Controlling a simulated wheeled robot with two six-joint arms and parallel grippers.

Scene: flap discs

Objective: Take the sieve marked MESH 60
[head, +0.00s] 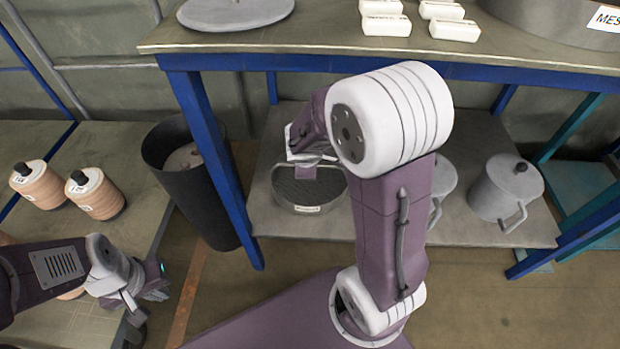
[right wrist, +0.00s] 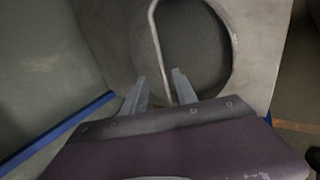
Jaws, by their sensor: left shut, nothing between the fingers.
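A round grey sieve (head: 292,193) with a dark mesh floor sits on the low shelf under the table. Its small front label is too small to read. My right gripper (head: 305,165) is just above it, partly hidden by my own arm. In the right wrist view, my right gripper's fingers (right wrist: 160,92) are apart over the sieve (right wrist: 195,45), with a thin pale bar running between them. A large grey round vessel (head: 560,18) on the tabletop has a label cut off after "MES". My left gripper (head: 155,285) is shut and empty, low at the left.
Two lidded grey pots stand on the shelf (head: 390,231) to the right; the clearer pot (head: 505,190) has a side handle. A dark bin (head: 200,200) stands beside a blue table leg (head: 215,165). White blocks (head: 387,25) lie on the tabletop. Tan spools (head: 97,195) stand at left.

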